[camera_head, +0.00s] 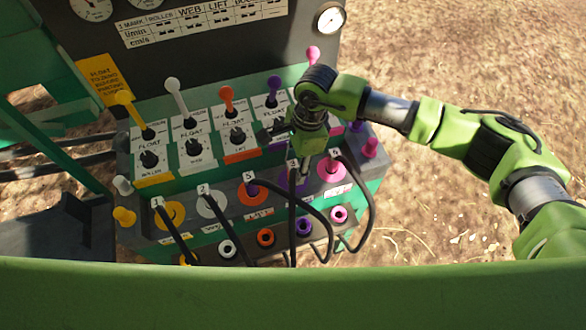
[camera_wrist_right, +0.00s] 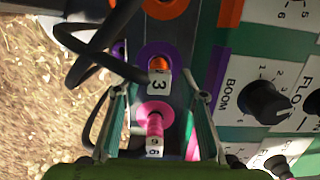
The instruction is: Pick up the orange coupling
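The orange coupling (camera_wrist_right: 158,62), tagged 3, sits in the purple-ringed socket (camera_wrist_right: 146,51) in the right wrist view, with a black hose. In the head view my right gripper (camera_head: 304,165) hangs over that purple socket and largely hides the coupling. In the right wrist view my right gripper (camera_wrist_right: 160,95) is open, its fingers on either side of the view. The orange coupling shows just beyond the fingertips, between their lines. A pink coupling (camera_wrist_right: 154,126) in a pink-ringed socket shows between the fingers, lower down. My left gripper is not in view.
Black hoses (camera_head: 318,217) loop in front of the socket row. Levers and knobs (camera_head: 237,137) stand on the panel behind. A purple coupling (camera_head: 253,189) sits in the orange-ringed socket to the left. Below is a row with more coloured sockets (camera_head: 265,237). Ground at right is clear.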

